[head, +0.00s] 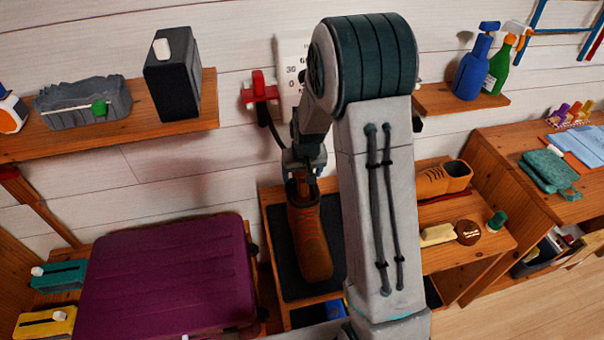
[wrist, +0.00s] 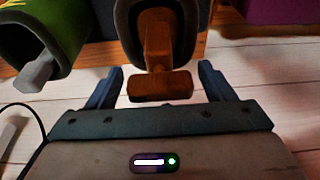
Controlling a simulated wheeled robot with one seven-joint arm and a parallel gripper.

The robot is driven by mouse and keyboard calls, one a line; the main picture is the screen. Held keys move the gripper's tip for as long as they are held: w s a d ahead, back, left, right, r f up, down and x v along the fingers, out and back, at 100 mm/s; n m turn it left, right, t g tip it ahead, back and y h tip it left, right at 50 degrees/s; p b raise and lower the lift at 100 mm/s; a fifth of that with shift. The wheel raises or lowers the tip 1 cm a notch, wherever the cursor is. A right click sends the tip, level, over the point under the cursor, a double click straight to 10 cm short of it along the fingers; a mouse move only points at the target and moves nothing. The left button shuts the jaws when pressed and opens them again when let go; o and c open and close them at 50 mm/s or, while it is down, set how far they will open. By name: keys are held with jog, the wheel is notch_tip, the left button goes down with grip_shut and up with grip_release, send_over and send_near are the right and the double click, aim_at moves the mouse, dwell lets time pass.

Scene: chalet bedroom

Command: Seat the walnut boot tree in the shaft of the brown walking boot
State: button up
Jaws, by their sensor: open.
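The brown walking boot (head: 312,245) stands on a dark mat, its toe toward me. In the wrist view its dark shaft opening (wrist: 187,22) is at the top centre. The walnut boot tree (wrist: 158,45) is inside that opening, with its stem and crosspiece handle showing; how deep its lower part sits is hidden. My gripper (head: 303,165) is at the top of the boot's shaft. In the wrist view my gripper (wrist: 160,68) is open, one finger on each side of the handle, with visible gaps.
A purple case (head: 165,275) lies left of the mat. Low brown shoes (head: 445,178) and brushes stand right of my arm. Shelves hang above.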

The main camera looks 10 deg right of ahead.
jog(key=v, duration=1)
jog(key=s+r, duration=0.4)
jog(key=s, duration=0.8)
jog(key=s+r, duration=0.4)
jog(key=s, duration=0.8)
jog(key=shift+s+b, duration=0.2)
jog(key=shift+b, duration=0.25)
jog(key=shift+a, duration=0.1)
